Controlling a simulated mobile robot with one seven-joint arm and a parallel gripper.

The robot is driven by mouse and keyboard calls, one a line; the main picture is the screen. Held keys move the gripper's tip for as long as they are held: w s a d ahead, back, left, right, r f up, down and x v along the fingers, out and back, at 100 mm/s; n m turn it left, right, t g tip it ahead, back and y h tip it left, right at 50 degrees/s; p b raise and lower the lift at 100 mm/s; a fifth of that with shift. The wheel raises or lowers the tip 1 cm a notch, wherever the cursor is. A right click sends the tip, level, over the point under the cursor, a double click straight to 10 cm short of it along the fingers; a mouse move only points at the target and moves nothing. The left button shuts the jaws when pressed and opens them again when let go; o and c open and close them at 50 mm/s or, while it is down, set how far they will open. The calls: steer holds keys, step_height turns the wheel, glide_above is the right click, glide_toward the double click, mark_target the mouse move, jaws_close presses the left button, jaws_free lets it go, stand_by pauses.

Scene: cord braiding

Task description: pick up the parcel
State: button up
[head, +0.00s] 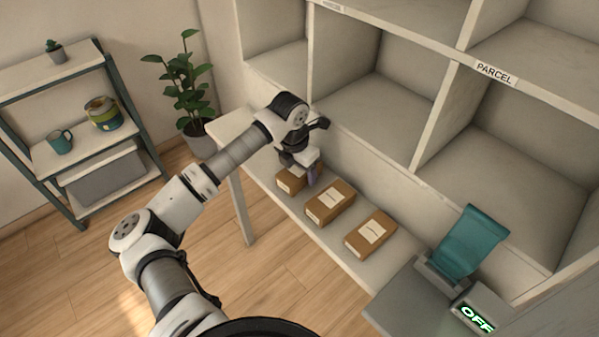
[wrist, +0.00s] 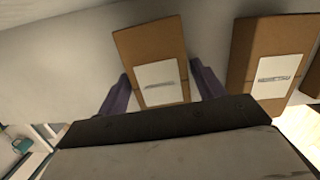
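Three brown cardboard parcels with white labels lie in a row on the bench: a left one (head: 287,186), a middle one (head: 331,203) and a right one (head: 371,234). My gripper (head: 300,174) is over the left parcel, pointing down. In the wrist view, its two purple fingers (wrist: 160,70) stand apart, one on each side of a parcel (wrist: 150,42). Whether they touch its sides cannot be told. A second parcel (wrist: 270,50) shows to the right, outside the fingers. The label print is too small to read.
Large empty cubbyholes rise behind the bench (head: 342,262), one marked PARCEL (head: 495,74). A shelf rack (head: 80,140) and potted plant (head: 185,85) stand at the left.

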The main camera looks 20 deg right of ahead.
steer(key=c, duration=0.7)
